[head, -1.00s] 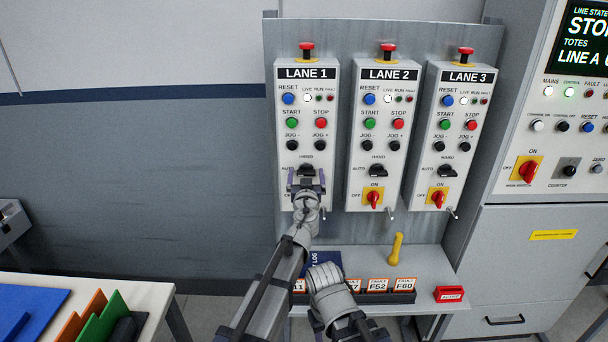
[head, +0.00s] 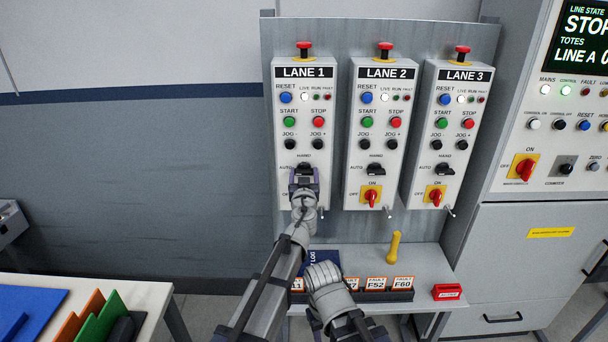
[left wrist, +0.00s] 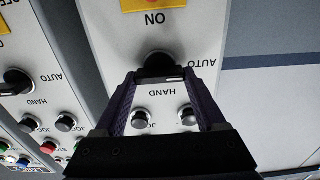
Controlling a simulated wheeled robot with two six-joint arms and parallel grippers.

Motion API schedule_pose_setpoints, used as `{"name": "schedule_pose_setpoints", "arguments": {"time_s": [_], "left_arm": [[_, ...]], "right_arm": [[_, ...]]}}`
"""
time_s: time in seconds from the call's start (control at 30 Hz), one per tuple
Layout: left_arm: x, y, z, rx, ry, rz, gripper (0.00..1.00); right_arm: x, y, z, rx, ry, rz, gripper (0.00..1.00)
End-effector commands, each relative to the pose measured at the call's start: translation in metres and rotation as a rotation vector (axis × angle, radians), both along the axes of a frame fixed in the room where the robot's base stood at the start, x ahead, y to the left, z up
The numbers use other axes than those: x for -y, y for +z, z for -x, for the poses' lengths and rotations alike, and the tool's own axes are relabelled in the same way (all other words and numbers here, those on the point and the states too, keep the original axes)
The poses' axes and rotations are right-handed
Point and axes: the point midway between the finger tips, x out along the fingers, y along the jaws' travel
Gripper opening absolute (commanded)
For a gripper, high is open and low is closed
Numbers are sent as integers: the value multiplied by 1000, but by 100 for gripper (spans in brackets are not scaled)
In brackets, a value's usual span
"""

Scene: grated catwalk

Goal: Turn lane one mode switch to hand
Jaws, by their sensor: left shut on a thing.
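The lane 1 mode switch (head: 304,168) is a black knob on the LANE 1 box, with HAND printed above it and AUTO to its left. My left gripper (head: 304,176) is at this knob, its fingers shut on it. In the left wrist view, which is upside down, the knob (left wrist: 158,66) sits between the two purple-padded fingertips (left wrist: 165,82), below the ON label. The gripper hides part of the knob and panel, and I cannot clearly read which way the knob points.
The LANE 2 box (head: 378,130) and LANE 3 box (head: 441,130) stand close to the right, with similar knobs. Red stop buttons top all boxes. Below is a shelf (head: 425,265) with a yellow handle (head: 394,247) and fault cards (head: 376,284). The wall at left is clear.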

Motion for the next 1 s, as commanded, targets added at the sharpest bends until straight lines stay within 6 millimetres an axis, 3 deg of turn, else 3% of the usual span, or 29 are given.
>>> {"name": "schedule_pose_setpoints", "arguments": {"time_s": [0.37,1.0], "left_arm": [[0,0,0,0,0,-110,17],[3,-1,0,0,0,-694,17]], "right_arm": [[0,0,0,0,0,0,50],[0,-1,0,0,0,0,50]]}}
